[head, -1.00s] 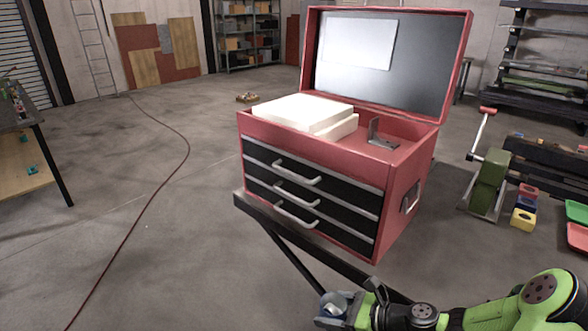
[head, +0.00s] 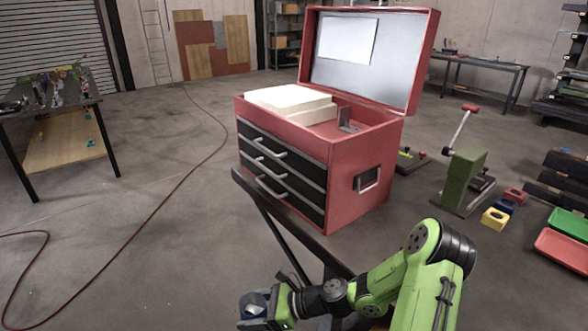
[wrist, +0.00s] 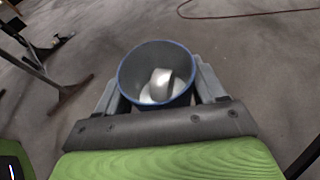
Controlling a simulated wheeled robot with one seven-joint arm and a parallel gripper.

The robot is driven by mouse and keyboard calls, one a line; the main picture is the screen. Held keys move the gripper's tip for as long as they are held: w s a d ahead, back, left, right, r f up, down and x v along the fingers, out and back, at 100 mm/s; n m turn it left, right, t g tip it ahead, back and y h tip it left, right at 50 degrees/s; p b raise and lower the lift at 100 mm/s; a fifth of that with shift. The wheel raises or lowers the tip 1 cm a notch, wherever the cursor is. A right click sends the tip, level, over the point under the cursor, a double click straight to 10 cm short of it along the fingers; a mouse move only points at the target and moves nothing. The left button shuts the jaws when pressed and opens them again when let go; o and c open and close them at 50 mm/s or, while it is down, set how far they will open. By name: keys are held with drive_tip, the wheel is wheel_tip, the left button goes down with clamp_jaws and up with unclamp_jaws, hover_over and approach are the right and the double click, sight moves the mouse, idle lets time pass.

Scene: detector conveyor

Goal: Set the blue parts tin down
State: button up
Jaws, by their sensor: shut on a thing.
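The blue parts tin (wrist: 157,76) is round and open-topped with a blue rim, and shiny metal parts lie inside it. My gripper (wrist: 158,90) is shut on it, with a grey finger on each side in the wrist view. In the head view my gripper (head: 262,304) is low, in front of the red tool chest, and the tin (head: 254,304) shows only small there. In the wrist view the grey floor lies behind and below the tin, with no surface touching it.
A red tool chest (head: 358,160) with its lid up stands on a dark stand (head: 290,212). A workbench (head: 50,110) stands at the left. A green press (head: 464,178), coloured blocks and trays (head: 565,250) are at the right. A red cable crosses the open floor.

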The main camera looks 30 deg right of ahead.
drive_tip(key=shift+s+d+r+p, duration=0.1)
drive_tip(key=shift+s+r+p, duration=0.05)
drive_tip(key=shift+r+p, duration=0.4)
drive_tip(key=shift+w+r+p, duration=0.25)
drive_tip(key=shift+r+p, duration=0.45)
drive_tip(key=shift+r, duration=0.1)
wheel_tip(320, 180, up, 21)
drive_tip(key=p, duration=2.1)
drive_tip(key=shift+s+a, duration=0.15)
drive_tip(key=shift+a, duration=0.2)
drive_tip(key=shift+d+r, duration=0.1)
drive_tip(key=shift+d, duration=0.05)
